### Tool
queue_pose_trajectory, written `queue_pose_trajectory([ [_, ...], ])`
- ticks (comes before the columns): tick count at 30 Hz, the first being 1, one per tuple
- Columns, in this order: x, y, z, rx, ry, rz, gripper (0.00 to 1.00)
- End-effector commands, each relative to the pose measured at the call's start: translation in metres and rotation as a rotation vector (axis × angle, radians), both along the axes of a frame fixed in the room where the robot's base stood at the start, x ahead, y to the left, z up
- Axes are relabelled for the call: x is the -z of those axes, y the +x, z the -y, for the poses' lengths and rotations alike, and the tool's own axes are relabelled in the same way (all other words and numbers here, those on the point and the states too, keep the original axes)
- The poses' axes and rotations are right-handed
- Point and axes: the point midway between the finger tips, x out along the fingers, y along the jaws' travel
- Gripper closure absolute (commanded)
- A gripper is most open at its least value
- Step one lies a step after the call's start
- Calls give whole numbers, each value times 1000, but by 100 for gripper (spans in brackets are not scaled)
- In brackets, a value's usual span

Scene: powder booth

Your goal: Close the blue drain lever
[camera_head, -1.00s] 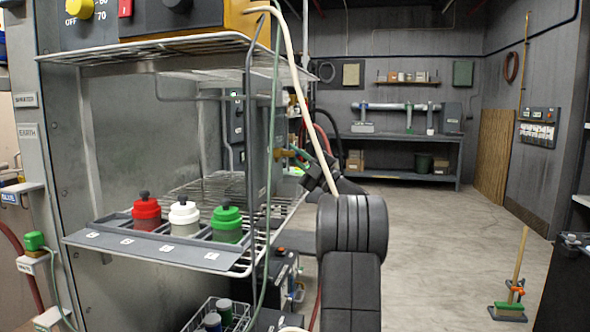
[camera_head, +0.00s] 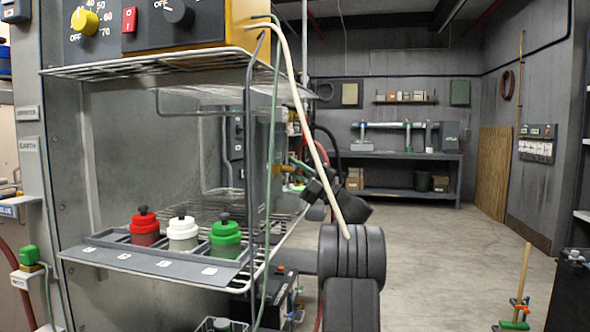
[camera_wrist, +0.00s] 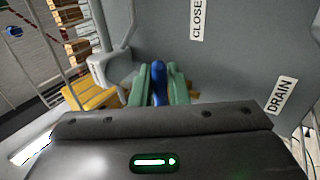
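The blue drain lever (camera_wrist: 158,80) stands out from a grey wall in the wrist view. A CLOSE label (camera_wrist: 197,18) is above it to the right and a DRAIN label (camera_wrist: 281,95) is further right. The green fingers of my gripper (camera_wrist: 158,88) lie on both sides of the lever and appear to press on it, with little or no gap. The lever's lower end is hidden between the fingers and behind my wrist. In the head view the lever cannot be made out behind the rack and my arm.
A wire rack (camera_head: 140,71) stands close on the left, with a tray (camera_head: 150,264) of red, white and green bottles. A pale hose (camera_head: 312,130) hangs in front of my arm. The floor (camera_head: 440,240) to the right is mostly clear, with a broom (camera_head: 522,285) there.

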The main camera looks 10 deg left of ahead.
Motion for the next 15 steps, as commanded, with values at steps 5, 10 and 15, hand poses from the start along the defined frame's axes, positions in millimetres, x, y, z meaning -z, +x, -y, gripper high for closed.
queue_pose_trajectory([
  [5,0,0,0,0,0,0,82],
  [10,1,0,2,0,0,-1,82],
  [15,13,0,21,3,0,-3,82],
])
